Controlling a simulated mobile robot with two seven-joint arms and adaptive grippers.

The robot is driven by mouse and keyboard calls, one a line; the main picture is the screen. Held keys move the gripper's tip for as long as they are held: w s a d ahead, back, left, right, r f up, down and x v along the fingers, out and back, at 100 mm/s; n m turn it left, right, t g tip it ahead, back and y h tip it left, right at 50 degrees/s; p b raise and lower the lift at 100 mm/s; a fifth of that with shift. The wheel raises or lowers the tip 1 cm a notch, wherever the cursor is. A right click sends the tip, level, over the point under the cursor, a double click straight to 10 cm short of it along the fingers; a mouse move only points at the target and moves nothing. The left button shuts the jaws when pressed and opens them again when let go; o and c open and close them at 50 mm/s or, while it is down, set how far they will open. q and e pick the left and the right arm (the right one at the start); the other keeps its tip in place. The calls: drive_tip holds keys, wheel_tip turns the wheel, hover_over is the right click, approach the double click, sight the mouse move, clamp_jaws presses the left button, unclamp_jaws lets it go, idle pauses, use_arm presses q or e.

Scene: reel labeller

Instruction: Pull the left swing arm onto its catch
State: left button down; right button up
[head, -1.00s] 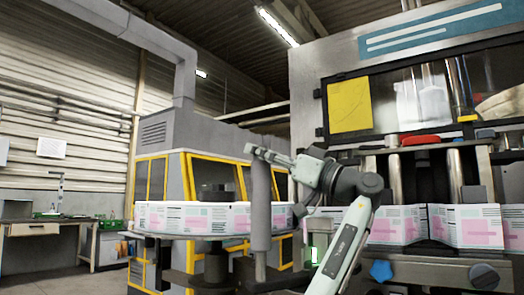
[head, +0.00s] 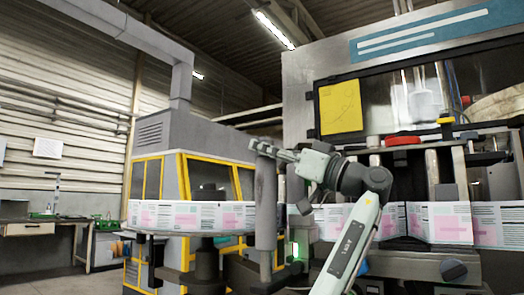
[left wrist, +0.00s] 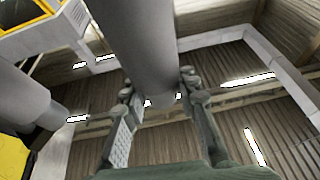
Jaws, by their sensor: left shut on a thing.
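The left swing arm shows as an upright grey roller post (head: 266,208) in the middle of the head view, in front of the gap between the two machines. Its lower end meets dark parts near the bottom edge, where the picture is crowded. My left gripper (head: 266,150) is at the top of the post, shut on it. In the left wrist view the thick grey post (left wrist: 148,45) runs down between the two fingers of my left gripper (left wrist: 160,103). I cannot make out the catch. My right gripper is out of view.
A printed label web (head: 190,216) runs across behind the post and along the machine at right. A yellow-framed machine (head: 205,180) stands behind. A green light (head: 296,250) glows right of the post. A workbench (head: 40,228) stands far left.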

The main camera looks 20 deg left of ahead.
use_arm(q)
drive_tip(key=shift+d+f, duration=0.1)
drive_tip(key=shift+d, duration=0.25)
drive_tip(key=c, duration=1.6)
unclamp_jaws()
drive_tip(key=o, duration=0.4)
drive_tip(key=shift+w+d, duration=0.1)
drive_tip(key=shift+d, duration=0.35)
drive_tip(key=shift+a, duration=0.25)
drive_tip(key=shift+d, duration=0.15)
drive_tip(key=v, duration=1.1)
drive_tip(key=shift+d+f, duration=0.2)
drive_tip(key=shift+d, duration=0.05)
